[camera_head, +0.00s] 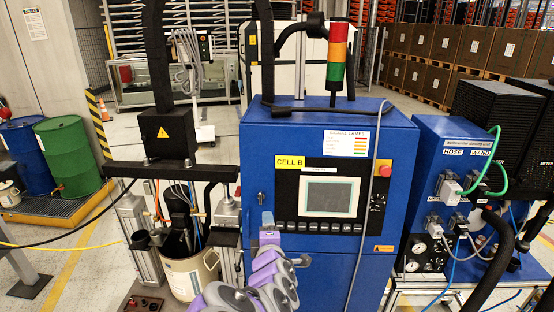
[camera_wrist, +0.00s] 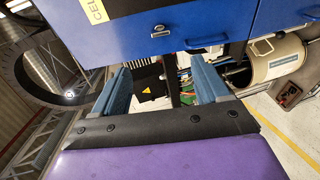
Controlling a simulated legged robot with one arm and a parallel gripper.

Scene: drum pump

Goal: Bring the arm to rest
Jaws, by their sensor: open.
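My arm (camera_head: 262,275), with purple and grey links, rises from the bottom middle of the head view in front of the blue cabinet (camera_head: 258,160). My gripper (camera_head: 267,218) is at its upper end, by the left part of the cabinet front. In the wrist view my gripper (camera_wrist: 162,78) shows two blue-grey fingers spread apart with nothing held between them. The blue cabinet (camera_wrist: 150,42) fills the top of that view. I cannot tell the exact gap between fingers and cabinet.
A drum pump rig with a cream pail (camera_head: 188,277) stands left of the cabinet. A hose and wand unit (camera_head: 432,165) stands at right. Green (camera_head: 70,155) and blue (camera_head: 26,157) drums stand far left. A signal tower (camera_head: 337,55) tops the cabinet. Floor at left is partly clear.

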